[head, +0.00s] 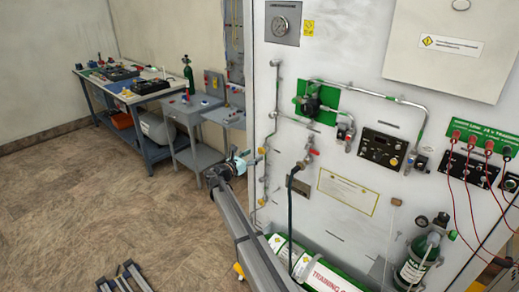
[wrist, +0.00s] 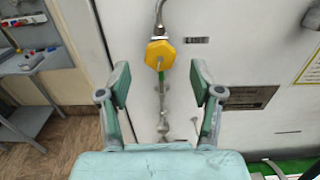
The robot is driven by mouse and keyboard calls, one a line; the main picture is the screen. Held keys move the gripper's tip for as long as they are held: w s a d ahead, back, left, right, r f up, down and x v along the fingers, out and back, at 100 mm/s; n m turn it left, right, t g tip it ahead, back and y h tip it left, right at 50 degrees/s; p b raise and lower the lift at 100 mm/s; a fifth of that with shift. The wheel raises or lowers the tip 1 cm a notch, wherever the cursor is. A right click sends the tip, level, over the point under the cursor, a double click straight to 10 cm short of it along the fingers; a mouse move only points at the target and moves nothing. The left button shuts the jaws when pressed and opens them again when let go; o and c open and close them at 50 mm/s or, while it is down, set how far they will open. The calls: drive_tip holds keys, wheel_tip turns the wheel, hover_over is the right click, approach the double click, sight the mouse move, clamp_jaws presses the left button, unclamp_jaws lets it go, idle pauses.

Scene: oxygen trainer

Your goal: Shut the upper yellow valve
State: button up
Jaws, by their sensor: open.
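A thin pipe with small yellow valves runs down the left part of the white panel. The upper yellow valve (head: 261,151) is in the head view just beyond my gripper (head: 243,164), and a lower yellow valve (head: 262,202) sits below it. My gripper (wrist: 160,80) is open and empty. Its two fingers stand apart to the left and right, with the knob centred between and slightly above their tips in the picture. No contact shows.
To the right, a dark hose (head: 291,215) hangs from a red-handled valve (head: 312,153). A grey bench (head: 196,150) stands at the left. Green cylinders (head: 418,262) stand and lie below the panel.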

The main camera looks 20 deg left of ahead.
sight(260, 151)
drive_tip(key=shift+p+x, duration=0.6)
drive_tip(key=shift+x, duration=1.7)
drive_tip(key=shift+s, duration=0.1)
drive_tip(key=c, duration=1.1)
